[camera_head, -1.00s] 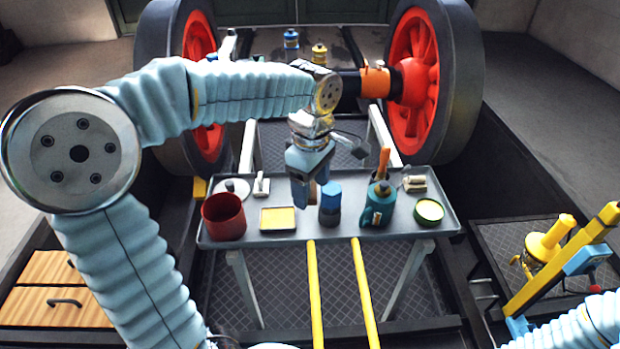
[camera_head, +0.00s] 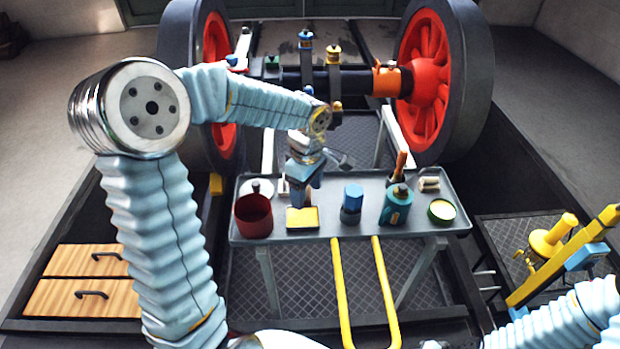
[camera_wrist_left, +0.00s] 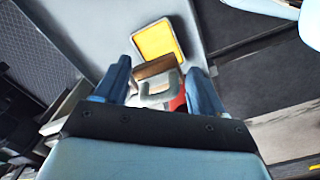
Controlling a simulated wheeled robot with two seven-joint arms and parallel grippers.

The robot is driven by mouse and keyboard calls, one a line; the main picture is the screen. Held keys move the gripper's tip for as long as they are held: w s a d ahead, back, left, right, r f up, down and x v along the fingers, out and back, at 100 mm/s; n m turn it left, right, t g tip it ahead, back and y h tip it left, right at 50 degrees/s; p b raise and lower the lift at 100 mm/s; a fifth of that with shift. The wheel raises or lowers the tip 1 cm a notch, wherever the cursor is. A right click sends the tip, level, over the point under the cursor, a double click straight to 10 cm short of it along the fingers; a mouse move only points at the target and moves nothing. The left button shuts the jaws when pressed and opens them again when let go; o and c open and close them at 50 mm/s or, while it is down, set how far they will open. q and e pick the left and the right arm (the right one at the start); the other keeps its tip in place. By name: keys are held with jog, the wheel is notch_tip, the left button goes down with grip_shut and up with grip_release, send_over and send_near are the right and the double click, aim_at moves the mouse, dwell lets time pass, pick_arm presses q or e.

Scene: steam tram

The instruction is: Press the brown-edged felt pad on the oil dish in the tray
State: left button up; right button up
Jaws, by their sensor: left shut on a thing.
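The oil dish (camera_head: 302,218), a shallow rectangular dish with yellow filling, sits on the grey tray (camera_head: 462,222), right of a dark red pot. It also shows in the left wrist view (camera_wrist_left: 158,42), just beyond my fingertips. My left gripper (camera_head: 306,200) points down just above the dish's far side. In the wrist view my left gripper (camera_wrist_left: 158,82) is shut on the felt pad's grey handle; the pad's brown edge (camera_wrist_left: 155,67) shows between the fingers. The pad's underside is hidden, and I see a small offset from the dish there. My right gripper is out of view.
The red pot (camera_head: 254,216) stands close left of the dish. A red-spoked wheel pair on an axle (camera_head: 350,78) is behind the tray.

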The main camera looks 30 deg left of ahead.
pick_arm(q)
jog(key=shift+a+f, duration=0.15)
jog(key=shift+a, duration=0.05)
jog(key=shift+f, duration=0.25)
jog(key=b, duration=0.3)
send_over(305, 218)
notch_tip(305, 218, down, 4)
jog(key=shift+f, duration=0.15)
jog(key=shift+f+b, duration=0.5)
jog(key=shift+f, duration=0.15)
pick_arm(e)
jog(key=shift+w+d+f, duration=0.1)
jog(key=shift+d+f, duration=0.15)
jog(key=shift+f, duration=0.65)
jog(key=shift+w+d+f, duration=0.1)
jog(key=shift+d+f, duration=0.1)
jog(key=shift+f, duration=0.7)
pick_arm(q)
jog(key=shift+f+b, duration=0.65)
jog(key=shift+b, duration=0.1)
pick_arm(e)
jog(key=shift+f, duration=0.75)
pick_arm(q)
jog(key=shift+r+p, duration=2.35)
jog(key=shift+r, duration=1.25)
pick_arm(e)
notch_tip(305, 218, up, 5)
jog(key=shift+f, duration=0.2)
